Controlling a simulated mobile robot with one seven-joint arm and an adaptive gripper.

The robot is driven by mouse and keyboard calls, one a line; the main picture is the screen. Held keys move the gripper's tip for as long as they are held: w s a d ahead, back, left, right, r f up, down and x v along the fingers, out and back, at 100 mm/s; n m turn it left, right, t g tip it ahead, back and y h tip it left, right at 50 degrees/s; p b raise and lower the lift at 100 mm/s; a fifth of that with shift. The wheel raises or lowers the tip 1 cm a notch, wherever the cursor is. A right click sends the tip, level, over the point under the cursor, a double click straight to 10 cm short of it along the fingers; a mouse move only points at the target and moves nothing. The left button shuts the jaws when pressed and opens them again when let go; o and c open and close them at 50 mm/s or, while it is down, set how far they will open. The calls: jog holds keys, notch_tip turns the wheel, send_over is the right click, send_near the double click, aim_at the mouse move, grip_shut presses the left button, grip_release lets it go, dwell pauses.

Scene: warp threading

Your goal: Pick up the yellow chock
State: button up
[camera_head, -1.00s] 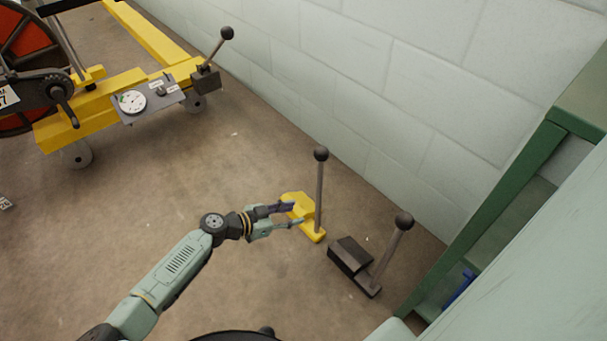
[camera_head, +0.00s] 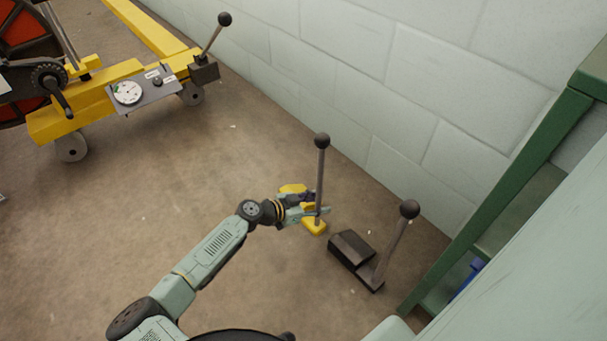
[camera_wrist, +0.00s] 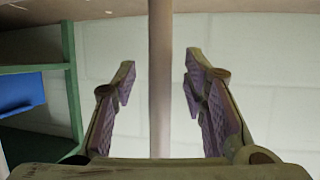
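The yellow chock (camera_head: 314,226) stands on the floor near the wall, with an upright grey rod handle (camera_head: 320,178) topped by a black ball (camera_head: 322,140). My gripper (camera_head: 318,211) is at the lower part of the rod, above the chock's base, and partly hides the chock. In the wrist view the fingers of my gripper (camera_wrist: 160,85) are open, one on each side of the rod (camera_wrist: 160,80). Gaps show between the rod and both finger pads. The chock's base is not in the wrist view.
A black chock (camera_head: 352,254) with its own leaning rod stands just right of the yellow one. A green shelf frame (camera_head: 490,205) is at the right, with a blue item (camera_head: 467,279) inside. The block wall (camera_head: 400,90) is close behind. A yellow machine (camera_head: 105,100) stands at the upper left.

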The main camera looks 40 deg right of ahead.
jog(key=shift+c, duration=0.5)
grip_shut()
jog(key=shift+r, duration=0.15)
dwell(0.4)
